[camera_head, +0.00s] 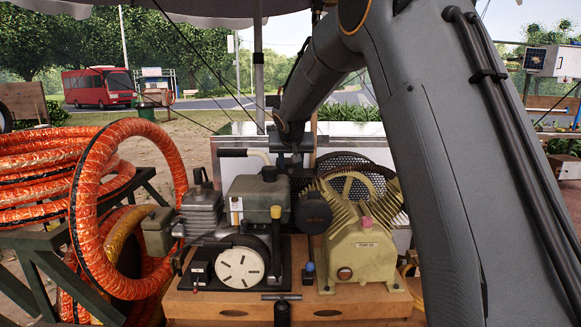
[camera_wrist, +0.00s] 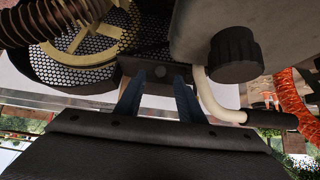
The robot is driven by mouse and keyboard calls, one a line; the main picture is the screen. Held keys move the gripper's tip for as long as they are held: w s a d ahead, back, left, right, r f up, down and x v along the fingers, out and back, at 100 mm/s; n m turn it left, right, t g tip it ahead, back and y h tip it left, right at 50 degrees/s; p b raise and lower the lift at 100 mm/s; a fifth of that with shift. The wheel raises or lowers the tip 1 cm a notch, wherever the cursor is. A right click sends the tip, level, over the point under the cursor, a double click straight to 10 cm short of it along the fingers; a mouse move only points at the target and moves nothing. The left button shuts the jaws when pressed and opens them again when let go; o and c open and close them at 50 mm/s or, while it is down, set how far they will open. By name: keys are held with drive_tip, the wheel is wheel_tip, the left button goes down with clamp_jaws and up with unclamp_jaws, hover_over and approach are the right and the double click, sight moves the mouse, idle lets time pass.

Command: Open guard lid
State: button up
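A black perforated guard (camera_head: 345,160) stands behind the cream pump on the cart, partly hidden by the pump and my arm. My gripper (camera_head: 290,163) is behind the grey engine, beside the guard's left side. In the wrist view its two blue fingers (camera_wrist: 157,92) are apart, close to a dark bracket with a bolt (camera_wrist: 160,72). Whether they touch it is unclear.
The grey engine (camera_head: 257,195) and its black cap (camera_wrist: 234,54) are close to the fingers. A cream pipe with a black grip (camera_wrist: 271,119) is right of the fingers in the wrist view. The cream pump (camera_head: 358,240) and orange hoses (camera_head: 85,220) flank the engine.

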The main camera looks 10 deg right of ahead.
sight(291, 169)
drive_tip(key=shift+p+x, duration=0.3)
drive_tip(key=shift+x, duration=1.35)
clamp_jaws()
